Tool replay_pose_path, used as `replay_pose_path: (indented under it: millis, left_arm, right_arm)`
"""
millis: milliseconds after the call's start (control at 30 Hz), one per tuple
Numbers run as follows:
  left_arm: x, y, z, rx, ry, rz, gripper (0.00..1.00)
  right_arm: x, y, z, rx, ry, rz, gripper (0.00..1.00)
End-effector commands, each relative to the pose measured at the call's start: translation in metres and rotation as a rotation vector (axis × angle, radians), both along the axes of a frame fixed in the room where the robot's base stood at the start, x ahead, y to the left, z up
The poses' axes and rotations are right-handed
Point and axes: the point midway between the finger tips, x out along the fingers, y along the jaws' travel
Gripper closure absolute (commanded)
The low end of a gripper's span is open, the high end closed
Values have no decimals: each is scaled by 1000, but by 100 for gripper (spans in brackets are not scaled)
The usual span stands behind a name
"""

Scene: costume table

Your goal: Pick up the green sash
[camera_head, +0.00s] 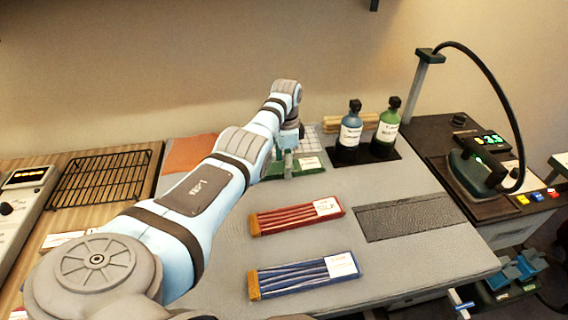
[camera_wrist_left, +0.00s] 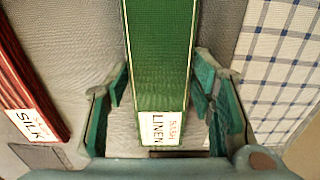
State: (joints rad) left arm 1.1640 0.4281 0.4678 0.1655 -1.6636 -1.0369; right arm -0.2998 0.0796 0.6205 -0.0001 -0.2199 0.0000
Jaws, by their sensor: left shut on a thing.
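The green sash (camera_wrist_left: 160,55) is a flat green band with thin pale edge lines and a white label reading SASH LINEN. In the left wrist view it runs from the top edge down between the two fingers of my left gripper (camera_wrist_left: 163,95), which is shut on it. In the head view the sash (camera_head: 276,173) shows at the back middle of the grey table, partly covered by my left gripper (camera_head: 288,160). I cannot tell whether it is clear of the table. My right gripper is not in view.
Red (camera_head: 290,218) and blue (camera_head: 295,277) bundles lie in front of the sash. A blue bottle (camera_head: 350,133) and a green bottle (camera_head: 387,130) stand behind right. A checked cloth (camera_wrist_left: 282,60) lies beside the sash. A dark mat (camera_head: 405,217) lies right.

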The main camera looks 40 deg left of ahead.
Motion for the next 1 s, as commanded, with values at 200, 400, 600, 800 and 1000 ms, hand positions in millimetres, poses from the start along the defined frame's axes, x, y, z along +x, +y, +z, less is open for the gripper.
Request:
replay_pose_path:
  millis: [200, 400, 600, 800, 1000]
  left_arm:
    - [0, 0, 4, 0, 0, 0, 79]
    - [1, 0, 35, 1, -3, 1, 79]
    - [1, 1, 96, 0, -6, 1, 79]
    - [1, 0, 157, -1, -4, 0, 79]
    - [1, 0, 193, -2, -1, 0, 79]
  right_arm:
    - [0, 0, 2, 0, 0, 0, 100]
    - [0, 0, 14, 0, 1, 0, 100]
    - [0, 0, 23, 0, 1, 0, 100]
    - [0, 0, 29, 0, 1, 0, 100]
    - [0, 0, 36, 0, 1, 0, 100]
